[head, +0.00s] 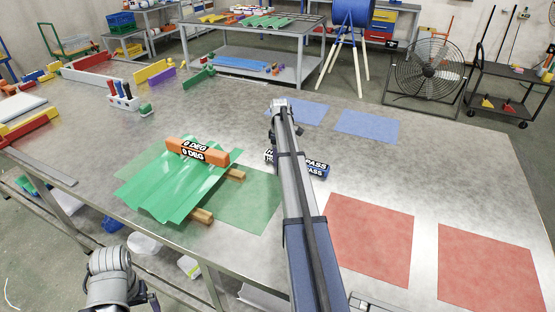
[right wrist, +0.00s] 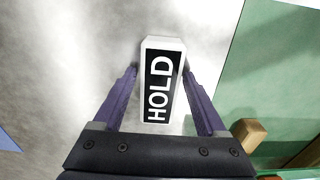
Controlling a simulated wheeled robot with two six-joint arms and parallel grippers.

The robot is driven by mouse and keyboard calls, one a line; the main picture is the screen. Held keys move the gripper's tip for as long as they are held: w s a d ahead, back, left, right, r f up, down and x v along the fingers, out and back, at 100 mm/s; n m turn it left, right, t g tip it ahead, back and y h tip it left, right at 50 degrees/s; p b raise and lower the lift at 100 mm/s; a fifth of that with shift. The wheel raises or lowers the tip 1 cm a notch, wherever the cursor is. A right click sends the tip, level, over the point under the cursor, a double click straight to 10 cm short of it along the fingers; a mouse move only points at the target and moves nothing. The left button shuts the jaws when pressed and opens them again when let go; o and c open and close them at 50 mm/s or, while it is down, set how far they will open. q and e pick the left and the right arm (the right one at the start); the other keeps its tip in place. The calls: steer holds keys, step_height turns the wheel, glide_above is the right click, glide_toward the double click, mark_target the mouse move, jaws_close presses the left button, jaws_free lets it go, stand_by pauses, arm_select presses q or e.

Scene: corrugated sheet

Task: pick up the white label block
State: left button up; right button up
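The white label block (right wrist: 162,82) has a black face reading HOLD and lies on the grey table. In the right wrist view it lies between the two fingers of my right gripper (right wrist: 161,72). These fingers are open, one on each side of it, with a small gap at the left and the right tip very close to its edge. In the head view, only a sliver of the white block (head: 268,156) shows beside my right arm, which hides the rest and the fingertips. My left gripper (head: 143,298) is low at the bottom left, its fingers mostly out of sight.
A blue PASS block (head: 317,169) lies just right of my right arm. A green corrugated sheet (head: 165,190) with an orange 0 DEG block (head: 198,151) rests on wooden bars at left. Red mats (head: 368,240) and blue mats (head: 368,126) lie flat. The right side is clear.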

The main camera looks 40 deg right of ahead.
jaws_close()
stand_by(0.4)
steer(key=shift+r, duration=0.15)
